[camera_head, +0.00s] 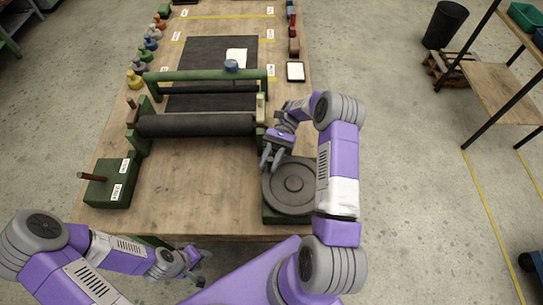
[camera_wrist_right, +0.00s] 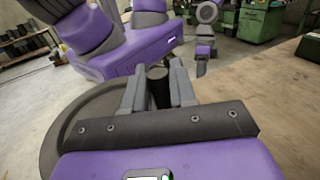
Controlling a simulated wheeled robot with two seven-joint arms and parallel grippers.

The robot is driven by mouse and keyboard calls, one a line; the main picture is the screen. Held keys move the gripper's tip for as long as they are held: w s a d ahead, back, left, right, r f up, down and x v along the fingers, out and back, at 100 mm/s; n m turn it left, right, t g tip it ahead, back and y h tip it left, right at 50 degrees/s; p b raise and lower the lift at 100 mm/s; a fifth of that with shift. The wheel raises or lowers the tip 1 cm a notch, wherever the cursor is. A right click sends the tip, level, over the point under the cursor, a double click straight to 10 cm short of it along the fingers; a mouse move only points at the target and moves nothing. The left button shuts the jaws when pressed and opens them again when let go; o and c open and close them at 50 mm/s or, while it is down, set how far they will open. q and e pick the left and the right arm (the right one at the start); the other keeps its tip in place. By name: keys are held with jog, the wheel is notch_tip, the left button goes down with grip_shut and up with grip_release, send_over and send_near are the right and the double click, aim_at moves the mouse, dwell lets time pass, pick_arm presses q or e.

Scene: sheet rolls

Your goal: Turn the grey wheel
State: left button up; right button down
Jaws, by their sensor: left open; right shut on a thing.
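The grey wheel (camera_head: 290,187) lies flat on a green base at the right front of the bench. It also shows in the right wrist view (camera_wrist_right: 72,122), at the left. My right gripper (camera_head: 269,162) is over the wheel's upper left edge. In the right wrist view its fingers (camera_wrist_right: 160,92) are closed around a dark upright knob (camera_wrist_right: 159,84) at the wheel's rim. My left gripper (camera_head: 192,268) is open and empty, low in front of the bench's near edge. My right forearm passes beside the wheel's right side.
A green frame with dark rollers (camera_head: 195,125) stands left of the wheel. A green box with a brown handle (camera_head: 110,185) is at the front left. Coloured weights (camera_head: 134,80) line the bench's left edge. The bench front middle (camera_head: 190,185) is clear.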

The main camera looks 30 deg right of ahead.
jog(key=shift+s+a+n+g+h, duration=0.3)
jog(key=shift+a+n+g+h, duration=0.2)
jog(key=shift+n+g+h, duration=0.4)
jog(key=c, duration=1.1)
grip_release()
jog(key=shift+o, duration=0.2)
jog(key=shift+r, duration=0.1)
notch_tip(320, 180, up, 10)
jog(key=p, duration=0.5)
jog(key=shift+c, duration=0.2)
